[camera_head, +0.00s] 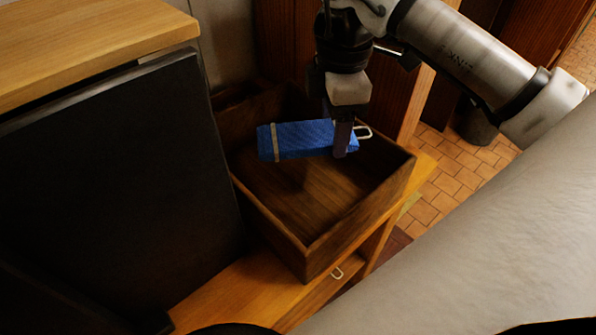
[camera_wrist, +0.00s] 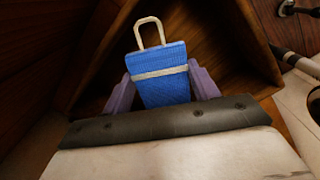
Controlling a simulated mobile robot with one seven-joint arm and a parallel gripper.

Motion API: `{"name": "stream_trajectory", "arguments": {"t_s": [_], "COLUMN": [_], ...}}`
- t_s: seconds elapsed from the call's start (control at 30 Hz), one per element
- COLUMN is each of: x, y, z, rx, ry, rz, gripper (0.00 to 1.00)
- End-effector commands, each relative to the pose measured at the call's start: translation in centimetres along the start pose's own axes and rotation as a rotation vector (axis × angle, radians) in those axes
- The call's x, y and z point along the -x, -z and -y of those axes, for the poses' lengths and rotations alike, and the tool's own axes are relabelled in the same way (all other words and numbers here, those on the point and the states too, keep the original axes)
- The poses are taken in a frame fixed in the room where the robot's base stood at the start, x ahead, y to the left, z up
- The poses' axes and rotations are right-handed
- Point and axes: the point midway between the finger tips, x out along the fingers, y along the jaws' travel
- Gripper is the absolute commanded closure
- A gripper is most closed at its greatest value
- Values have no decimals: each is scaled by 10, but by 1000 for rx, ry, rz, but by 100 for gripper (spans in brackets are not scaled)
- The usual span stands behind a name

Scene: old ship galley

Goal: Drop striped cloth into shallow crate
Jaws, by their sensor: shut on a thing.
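The striped cloth (camera_head: 298,140) is a blue, flat folded bundle with pale bands and a pale wire-like loop at one end. My gripper (camera_head: 342,148) is shut on it near the loop end and holds it roughly level over the crate. The shallow crate (camera_head: 357,223) is dark brown wood with an open top, and its bare floor shows below the cloth. In the wrist view the cloth (camera_wrist: 163,88) sits between the two purplish fingers, its loop pointing up the picture. The cloth's exact height above the crate floor is hard to tell.
The crate stands on a light wooden surface (camera_head: 232,292) with a drawer pull below its near edge. A large dark panel (camera_head: 115,190) stands close on the left, beside a wooden top (camera_head: 90,40). Tiled floor (camera_head: 455,165) shows at right.

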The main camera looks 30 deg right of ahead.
Motion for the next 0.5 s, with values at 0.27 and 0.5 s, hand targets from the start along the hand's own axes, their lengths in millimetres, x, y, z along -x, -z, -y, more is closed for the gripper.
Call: {"name": "stream_trajectory", "arguments": {"t_s": [0.27,0.5], "x": [1,1], "y": [0,0], "z": [0,0], "rx": [0,0], "ry": [0,0], "rz": [0,0], "gripper": [24,15]}}
